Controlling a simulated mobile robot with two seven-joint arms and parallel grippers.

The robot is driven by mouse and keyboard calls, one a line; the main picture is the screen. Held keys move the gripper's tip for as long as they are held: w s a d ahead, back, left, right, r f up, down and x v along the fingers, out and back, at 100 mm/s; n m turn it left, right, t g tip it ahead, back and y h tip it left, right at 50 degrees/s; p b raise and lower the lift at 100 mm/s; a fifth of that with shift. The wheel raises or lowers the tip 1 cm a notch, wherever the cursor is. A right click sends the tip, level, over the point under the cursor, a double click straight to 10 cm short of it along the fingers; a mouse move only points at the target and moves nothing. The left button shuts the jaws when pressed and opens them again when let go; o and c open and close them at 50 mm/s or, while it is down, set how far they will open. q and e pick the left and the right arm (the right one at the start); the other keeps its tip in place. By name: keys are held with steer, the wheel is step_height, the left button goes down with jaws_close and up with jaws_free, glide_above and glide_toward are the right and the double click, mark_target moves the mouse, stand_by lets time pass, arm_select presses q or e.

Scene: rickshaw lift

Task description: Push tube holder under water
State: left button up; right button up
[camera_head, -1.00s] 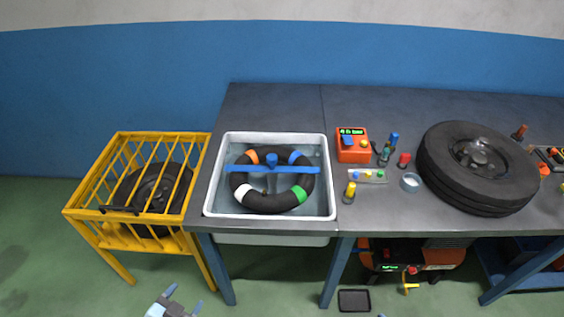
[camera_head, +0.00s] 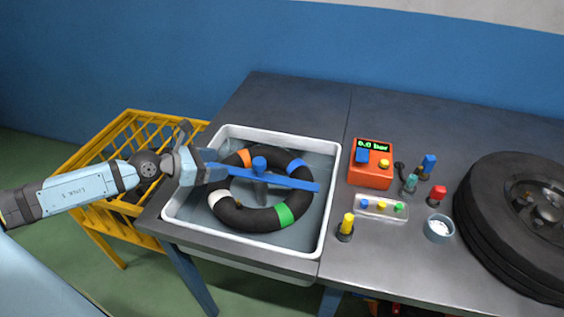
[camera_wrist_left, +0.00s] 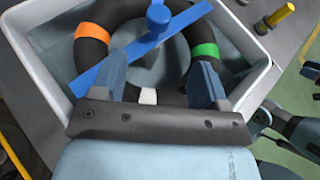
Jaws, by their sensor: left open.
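The tube holder (camera_head: 280,180) is a blue bar with a round blue knob at its middle. It lies across a black inner tube (camera_head: 240,215) with orange, blue, white and green bands, inside a white water basin (camera_head: 333,200). My left gripper (camera_head: 212,166) is over the basin's left side, by the bar's left end; whether it touches is unclear. In the left wrist view its fingers (camera_wrist_left: 160,82) are spread, with the holder (camera_wrist_left: 130,52) beyond them and nothing held. Part of what seems my right arm shows at that view's right edge; its jaws cannot be read.
A yellow cage (camera_head: 90,165) stands left of the bench. Right of the basin are an orange gauge box (camera_head: 372,165), a yellow-topped valve (camera_head: 346,226), a clear tray (camera_head: 381,208), a small cup (camera_head: 438,229) and a large tyre (camera_head: 510,225). The bench behind the basin is clear.

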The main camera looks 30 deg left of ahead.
mark_target(256, 162)
arm_select(q)
steer(key=x, duration=1.2)
steer(key=shift+w+a, duration=0.1)
steer(key=shift+w+d+f, duration=0.25)
steer(key=shift+w+d, duration=0.1)
steer(key=shift+w, duration=0.15)
arm_select(e)
steer(key=shift+s+a, duration=0.1)
steer(key=shift+s, duration=0.15)
